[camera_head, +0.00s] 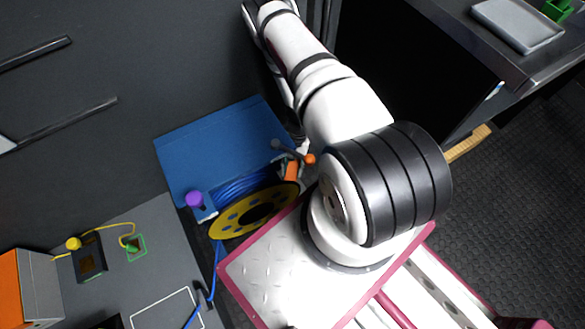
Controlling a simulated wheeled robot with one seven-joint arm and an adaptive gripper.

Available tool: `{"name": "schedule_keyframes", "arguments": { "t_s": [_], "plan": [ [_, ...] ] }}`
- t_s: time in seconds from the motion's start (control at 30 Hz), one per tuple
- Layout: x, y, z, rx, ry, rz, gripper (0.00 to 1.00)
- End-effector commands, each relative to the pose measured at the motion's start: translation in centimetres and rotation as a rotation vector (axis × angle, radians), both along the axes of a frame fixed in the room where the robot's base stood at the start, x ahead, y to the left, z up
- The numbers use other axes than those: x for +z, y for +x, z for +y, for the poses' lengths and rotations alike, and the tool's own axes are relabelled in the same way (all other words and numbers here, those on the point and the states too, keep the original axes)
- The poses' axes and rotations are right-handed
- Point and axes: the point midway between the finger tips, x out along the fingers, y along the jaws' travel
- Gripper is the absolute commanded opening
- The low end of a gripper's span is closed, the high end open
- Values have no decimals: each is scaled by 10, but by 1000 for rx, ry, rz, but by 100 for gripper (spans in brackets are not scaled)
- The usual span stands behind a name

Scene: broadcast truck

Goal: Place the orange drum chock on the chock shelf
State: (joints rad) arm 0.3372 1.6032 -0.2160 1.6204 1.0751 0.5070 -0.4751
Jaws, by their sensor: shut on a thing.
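The orange drum chock (292,170) is at the right end of the cable drum (228,222), partly hidden. An orange ball (309,159) shows just to its right. My gripper (290,160) is at the chock and shut on it; the fingers are small and partly covered by my own arm, so the exact grip is unclear. The chock is close to the drum; I cannot tell whether they touch. I cannot tell which surface is the chock shelf.
A purple ball (193,198) on a small block is at the drum's left end. A grey counter (160,245) at lower left carries a yellow cable, a dark box (90,262) and an orange-sided case (22,285). A dark desk (470,45) stands upper right; dark floor lies right.

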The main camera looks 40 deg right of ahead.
Motion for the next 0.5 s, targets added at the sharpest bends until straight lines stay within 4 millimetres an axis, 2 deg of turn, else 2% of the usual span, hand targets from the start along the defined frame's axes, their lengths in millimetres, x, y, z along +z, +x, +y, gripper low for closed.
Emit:
{"name": "schedule_keyframes", "arguments": {
  "t_s": [0.07, 0.1, 0.17, 0.5],
  "plan": [
    [-3, 0, 0, -1, 0, 0, 4],
    [-3, 0, 0, -1, 0, 0, 43],
    [-2, 0, 0, -1, 0, 0, 56],
    [-1, 0, 0, 0, 0, 0, 56]
  ]
}}
